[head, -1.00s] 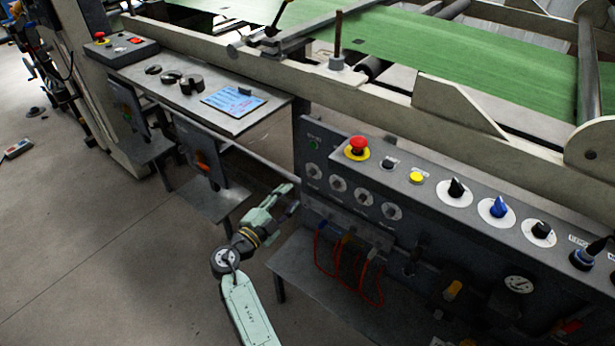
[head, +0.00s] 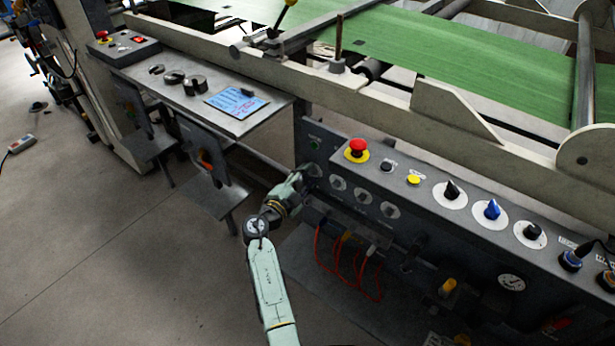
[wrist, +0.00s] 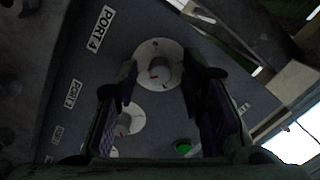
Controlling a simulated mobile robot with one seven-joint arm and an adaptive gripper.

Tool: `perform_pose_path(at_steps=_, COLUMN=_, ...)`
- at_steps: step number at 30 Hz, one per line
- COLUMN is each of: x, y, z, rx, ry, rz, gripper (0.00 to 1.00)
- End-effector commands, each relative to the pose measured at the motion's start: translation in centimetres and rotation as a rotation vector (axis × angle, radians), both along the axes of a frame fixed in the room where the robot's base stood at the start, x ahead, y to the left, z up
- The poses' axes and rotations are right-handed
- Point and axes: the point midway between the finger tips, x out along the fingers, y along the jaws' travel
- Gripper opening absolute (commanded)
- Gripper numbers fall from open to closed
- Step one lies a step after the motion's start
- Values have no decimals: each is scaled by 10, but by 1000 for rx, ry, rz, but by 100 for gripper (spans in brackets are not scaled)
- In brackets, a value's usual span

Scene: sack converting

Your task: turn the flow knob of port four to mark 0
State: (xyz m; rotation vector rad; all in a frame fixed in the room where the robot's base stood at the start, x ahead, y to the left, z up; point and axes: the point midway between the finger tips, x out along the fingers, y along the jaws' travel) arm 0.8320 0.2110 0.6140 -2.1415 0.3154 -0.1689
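The port four flow knob (wrist: 162,72) is a small grey knob on a round white dial (wrist: 148,52) with a red mark, beside the "PORT 4" label (wrist: 100,29) in the wrist view. I cannot read its setting. My gripper (wrist: 161,80) is open, with a dark fingertip on each side of the knob; the right one looks very close to it. I cannot tell whether either touches. In the head view my gripper (head: 308,172) is at the left end of the row of dials on the panel's front face and hides the dial there.
A neighbouring dial (wrist: 126,124) and a green lamp (wrist: 183,147) are close by in the wrist view. In the head view, a red emergency button (head: 357,147) sits on the panel top above the dials. Red hoses (head: 340,262) hang below. Open floor (head: 120,260) lies left.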

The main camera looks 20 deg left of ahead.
Motion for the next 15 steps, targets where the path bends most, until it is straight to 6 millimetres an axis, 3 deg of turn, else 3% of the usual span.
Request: perform_pose_path(at_steps=15, x=0, y=0, z=0, rx=0, ry=0, rz=0, gripper=0)
